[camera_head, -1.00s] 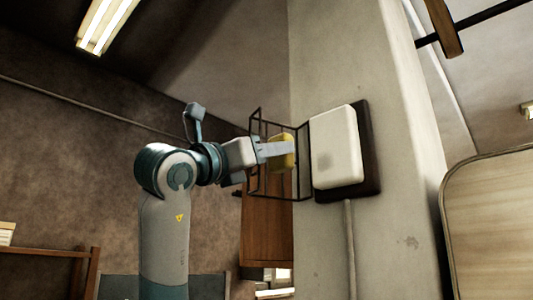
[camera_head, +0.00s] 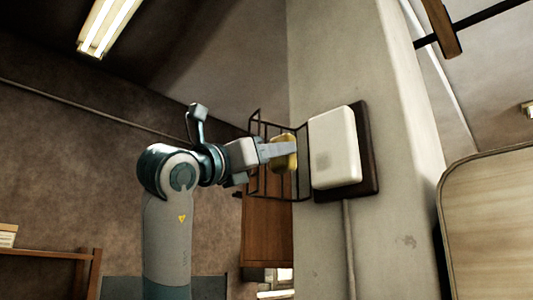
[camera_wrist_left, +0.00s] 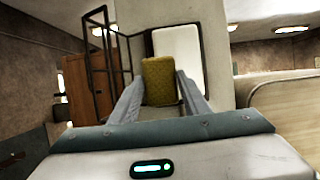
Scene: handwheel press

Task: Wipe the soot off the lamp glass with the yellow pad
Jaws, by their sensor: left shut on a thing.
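The lamp glass (camera_head: 334,134) is a white rounded panel on a dark backing, fixed to the pale pillar. In the left wrist view the pad (camera_wrist_left: 160,81) sits between both fingers. My right gripper is not in view.
A dark wire guard (camera_head: 256,150) stands swung open at the lamp's left edge, around and behind the pad and fingers. A wooden cabinet (camera_head: 266,235) is behind it. A pipe (camera_head: 349,250) runs down below the lamp. A curved wooden panel (camera_head: 490,220) stands at the right.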

